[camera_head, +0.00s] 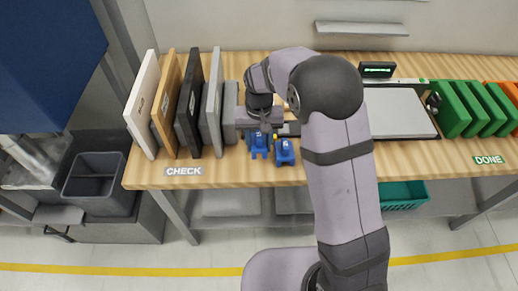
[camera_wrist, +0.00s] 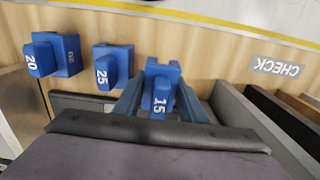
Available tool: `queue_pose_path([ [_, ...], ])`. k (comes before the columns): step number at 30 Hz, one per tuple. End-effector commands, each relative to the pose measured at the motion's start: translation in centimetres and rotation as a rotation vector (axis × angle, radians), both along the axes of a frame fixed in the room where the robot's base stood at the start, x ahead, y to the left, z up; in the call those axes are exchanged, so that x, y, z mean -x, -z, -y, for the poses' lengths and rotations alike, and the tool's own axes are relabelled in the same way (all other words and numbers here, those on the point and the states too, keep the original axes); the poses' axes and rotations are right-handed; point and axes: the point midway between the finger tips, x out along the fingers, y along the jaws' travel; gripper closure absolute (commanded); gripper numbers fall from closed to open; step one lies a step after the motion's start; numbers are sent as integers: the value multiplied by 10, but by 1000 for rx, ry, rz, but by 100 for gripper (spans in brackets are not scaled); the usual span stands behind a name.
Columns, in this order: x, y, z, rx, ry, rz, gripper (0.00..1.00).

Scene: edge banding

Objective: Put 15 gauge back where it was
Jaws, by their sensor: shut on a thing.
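The 15 gauge (camera_wrist: 161,93) is a blue block marked 15, between the two fingers of my gripper (camera_wrist: 160,100) in the wrist view. My gripper is shut on it. Whether its base touches the table or hangs just above it, I cannot tell. The 25 gauge (camera_wrist: 112,67) is beside it to the left, and the 20 gauge (camera_wrist: 52,55) is farther left. Both stand on the wooden table, apart from my gripper. In the head view, blue gauges (camera_head: 284,152) show near the table's front edge below my gripper (camera_head: 262,125), partly hidden by it.
Several upright boards (camera_head: 190,105) stand on the wooden table (camera_head: 227,171) left of my gripper, behind the CHECK label (camera_head: 184,171). A pale plate (camera_head: 396,115) lies to the right. Green panels (camera_head: 452,108) stand near the DONE label (camera_head: 489,160). A grey bin (camera_head: 98,183) sits lower left.

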Motion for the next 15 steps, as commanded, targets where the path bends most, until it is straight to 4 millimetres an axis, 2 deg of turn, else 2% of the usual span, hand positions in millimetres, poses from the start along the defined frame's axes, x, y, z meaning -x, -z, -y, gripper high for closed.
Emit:
queue_pose_path([
  [4,1,6,0,1,0,-3,88],
  [10,1,29,0,1,0,-4,88],
  [15,0,37,0,0,0,0,88],
])
